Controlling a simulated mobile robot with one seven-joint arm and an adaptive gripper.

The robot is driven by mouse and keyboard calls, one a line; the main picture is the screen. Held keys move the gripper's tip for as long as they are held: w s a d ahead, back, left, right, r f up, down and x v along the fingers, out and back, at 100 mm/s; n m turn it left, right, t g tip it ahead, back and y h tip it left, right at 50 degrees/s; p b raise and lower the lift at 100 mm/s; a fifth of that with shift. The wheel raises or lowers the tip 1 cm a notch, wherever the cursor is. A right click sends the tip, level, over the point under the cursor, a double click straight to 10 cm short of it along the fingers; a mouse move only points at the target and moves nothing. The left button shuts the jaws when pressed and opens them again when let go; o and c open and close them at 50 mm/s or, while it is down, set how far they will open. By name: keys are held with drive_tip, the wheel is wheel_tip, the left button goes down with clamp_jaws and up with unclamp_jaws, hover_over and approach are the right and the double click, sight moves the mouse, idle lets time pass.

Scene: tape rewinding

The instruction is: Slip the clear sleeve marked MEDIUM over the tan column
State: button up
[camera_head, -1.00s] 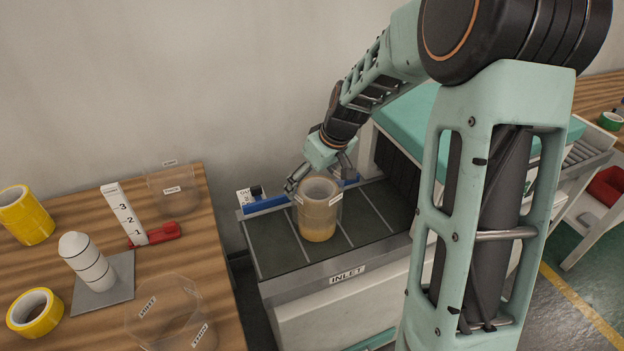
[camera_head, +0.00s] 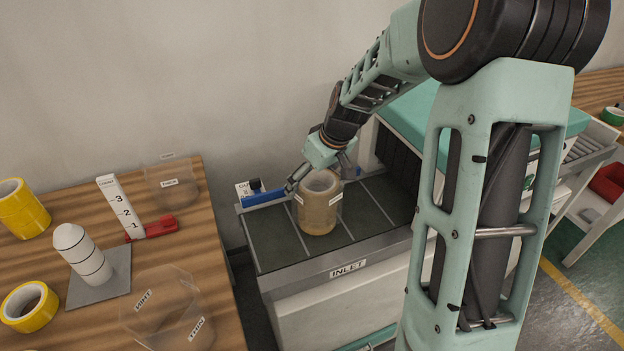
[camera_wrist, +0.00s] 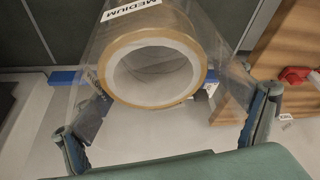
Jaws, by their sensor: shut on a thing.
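The tan column (camera_head: 319,183), a roll-like cylinder with a hollow pale core, stands upright on the inlet belt. The clear sleeve marked MEDIUM (camera_head: 336,198) surrounds it, its lower edge down near the belt; whether it touches the belt I cannot tell. My gripper (camera_head: 320,177) is shut on the sleeve near its top, with a finger on each side. In the wrist view, the MEDIUM label (camera_wrist: 130,9) shows on the sleeve and the column's tan rim (camera_wrist: 197,52) shows inside, between the fingers (camera_wrist: 178,112).
The inlet belt (camera_head: 273,241) has free room around the column. On the wooden table (camera_head: 215,240) at left are two other clear sleeves (camera_head: 172,183) (camera_head: 165,312), yellow tape rolls (camera_head: 22,208), a white striped post (camera_head: 82,250) and a numbered gauge (camera_head: 119,203).

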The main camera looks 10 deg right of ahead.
drive_tip(key=shift+f+b, duration=0.45)
idle(0.3)
drive_tip(key=o, duration=0.6)
drive_tip(key=shift+r, duration=0.1)
wheel_tip(320, 180, up, 7)
drive_tip(key=p, duration=0.4)
idle(0.4)
